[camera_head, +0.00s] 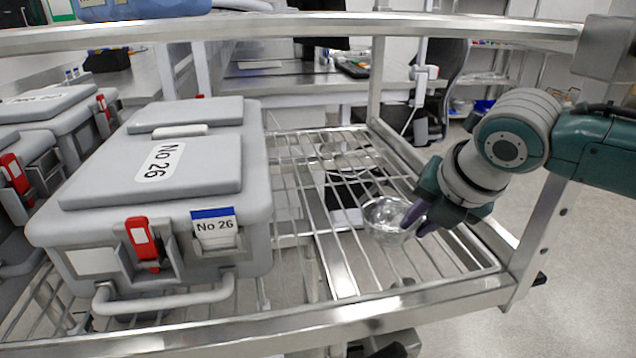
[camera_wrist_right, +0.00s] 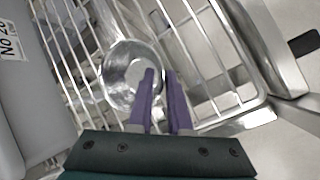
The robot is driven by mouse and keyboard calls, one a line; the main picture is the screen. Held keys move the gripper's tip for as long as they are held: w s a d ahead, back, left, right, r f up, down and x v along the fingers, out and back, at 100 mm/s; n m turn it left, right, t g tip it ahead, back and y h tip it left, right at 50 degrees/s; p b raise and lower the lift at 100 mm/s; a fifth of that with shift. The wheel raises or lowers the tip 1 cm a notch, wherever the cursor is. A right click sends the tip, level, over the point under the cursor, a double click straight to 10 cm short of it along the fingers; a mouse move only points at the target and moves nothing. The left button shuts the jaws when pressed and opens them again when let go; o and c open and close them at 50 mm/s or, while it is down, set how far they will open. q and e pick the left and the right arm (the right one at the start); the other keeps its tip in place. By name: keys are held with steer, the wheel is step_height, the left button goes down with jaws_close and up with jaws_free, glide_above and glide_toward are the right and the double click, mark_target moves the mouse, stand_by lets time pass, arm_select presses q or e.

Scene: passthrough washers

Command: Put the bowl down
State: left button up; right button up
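A clear, shiny metal bowl (camera_head: 383,216) is upright over the wire rack shelf (camera_head: 349,294), on its right half. It also shows in the right wrist view (camera_wrist_right: 122,76). I cannot tell for certain whether its base touches the wires. My right gripper (camera_head: 420,220) reaches in from the right, at the bowl's right rim. Its two purple fingers (camera_wrist_right: 161,78) straddle the rim, one over the inside and one outside. A narrow gap shows between the fingers, so they look slightly open around the rim. My left gripper is not in view.
A grey lidded box labelled No 26 (camera_head: 160,165) fills the shelf's left side. More grey boxes (camera_head: 50,105) stand farther left. Metal rails edge the shelf, and an upper rail (camera_head: 300,27) crosses above. Bare wires lie in front of the bowl.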

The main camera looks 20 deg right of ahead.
steer(key=shift+o, duration=1.4)
steer(key=shift+s+r, duration=0.1)
steer(key=shift+r, duration=0.25)
steer(key=d+p+v, duration=0.1)
steer(key=p+v, duration=0.1)
steer(key=v, duration=0.4)
steer(key=s+a+f+m+g+y, duration=0.1)
steer(key=s+a+f+m+y, duration=0.15)
steer(key=s+a+m, duration=0.95)
steer(key=s+a+m+g+h, duration=0.1)
steer(key=s+m, duration=0.7)
steer(key=m, duration=0.4)
steer(key=shift+s, duration=0.15)
steer(key=shift+a+f, duration=0.1)
steer(key=shift+f, duration=0.05)
